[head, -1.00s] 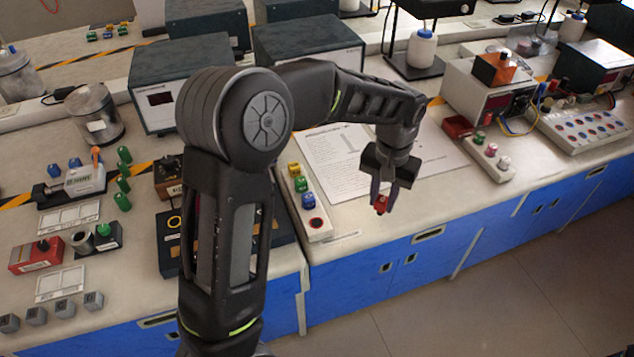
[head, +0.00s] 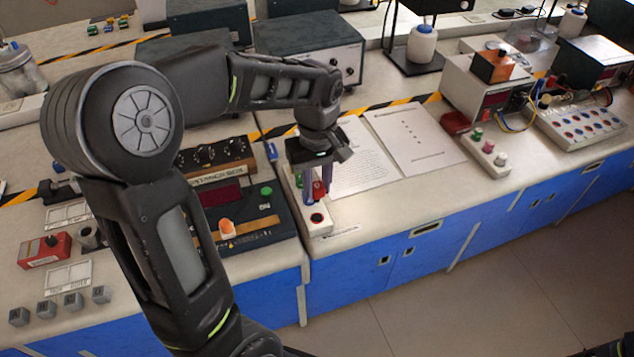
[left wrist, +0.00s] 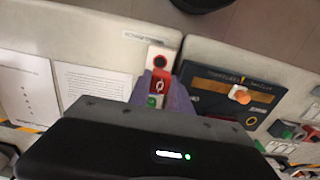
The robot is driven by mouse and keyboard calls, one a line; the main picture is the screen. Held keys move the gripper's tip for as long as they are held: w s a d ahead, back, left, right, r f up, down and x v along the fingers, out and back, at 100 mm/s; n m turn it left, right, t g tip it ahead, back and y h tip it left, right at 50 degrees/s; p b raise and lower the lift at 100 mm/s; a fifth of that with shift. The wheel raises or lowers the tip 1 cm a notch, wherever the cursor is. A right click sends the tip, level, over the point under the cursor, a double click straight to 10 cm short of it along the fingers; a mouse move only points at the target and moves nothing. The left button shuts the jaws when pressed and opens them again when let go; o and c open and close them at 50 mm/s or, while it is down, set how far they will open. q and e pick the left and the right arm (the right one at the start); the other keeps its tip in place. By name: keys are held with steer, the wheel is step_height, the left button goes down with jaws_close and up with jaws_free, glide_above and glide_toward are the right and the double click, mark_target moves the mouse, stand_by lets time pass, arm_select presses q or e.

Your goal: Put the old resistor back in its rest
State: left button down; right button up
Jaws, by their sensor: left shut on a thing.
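My left gripper (head: 319,194) is shut on a small red piece, the old resistor (head: 319,188). It points down over the front part of a white strip, the rest (head: 319,231). The resistor also shows between the fingers in the left wrist view (left wrist: 160,86). A dark round spot with a red ring lies bare near the front end of the rest, just in front of the fingers. A green piece (left wrist: 152,101) shows beside the resistor in the left wrist view. The gripper hides the middle of the rest. I cannot tell whether the resistor touches it. My right gripper is not in view.
A dark instrument box (head: 247,222) with an orange knob stands close left of the rest. Printed sheets (head: 415,137) lie to the right. Another white strip (head: 487,152) with coloured pieces and a power supply (head: 486,90) stand further right. The bench front edge is close.

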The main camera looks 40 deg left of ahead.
mark_target(317, 200)
arm_select(q)
steer(key=shift+f+b, duration=2.25)
steer(key=shift+f, duration=0.75)
steer(key=shift+f+b, duration=0.8)
steer(key=shift+f, duration=0.4)
steer(key=c, duration=0.7)
jaws_free()
steer(key=shift+r+p, duration=2.65)
steer(key=shift+r, duration=0.65)
